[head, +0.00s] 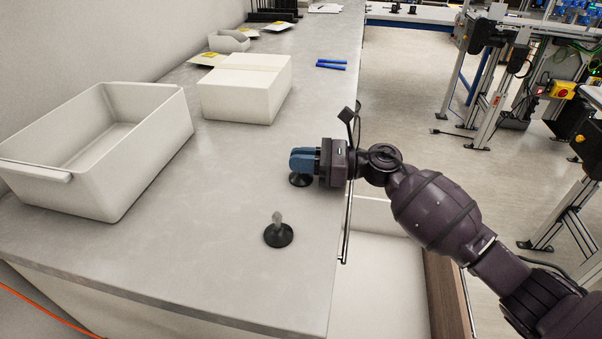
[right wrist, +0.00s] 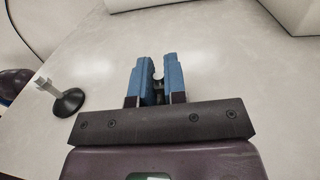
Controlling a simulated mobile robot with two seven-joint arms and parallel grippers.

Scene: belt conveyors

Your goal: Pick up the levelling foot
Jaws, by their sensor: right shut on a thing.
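My right gripper (head: 300,160) is over the grey worktop, its blue fingers shut on a levelling foot (head: 300,181). The black round base of this foot shows just below the fingers; its stem is mostly hidden between them. Whether the base touches the worktop I cannot tell. In the right wrist view a bit of the stem shows between the fingers (right wrist: 158,80). A second levelling foot (head: 278,236), with a black base and a pale grey stem, stands upright on the worktop nearer the front. It also shows at the left of the right wrist view (right wrist: 69,102). My left gripper is not in view.
A large open white bin (head: 150,150) stands on the left of the worktop (head: 210,220). A white box (head: 240,95) stands behind it, with blue sticks (head: 331,64) further right. The worktop's right edge runs under my right arm.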

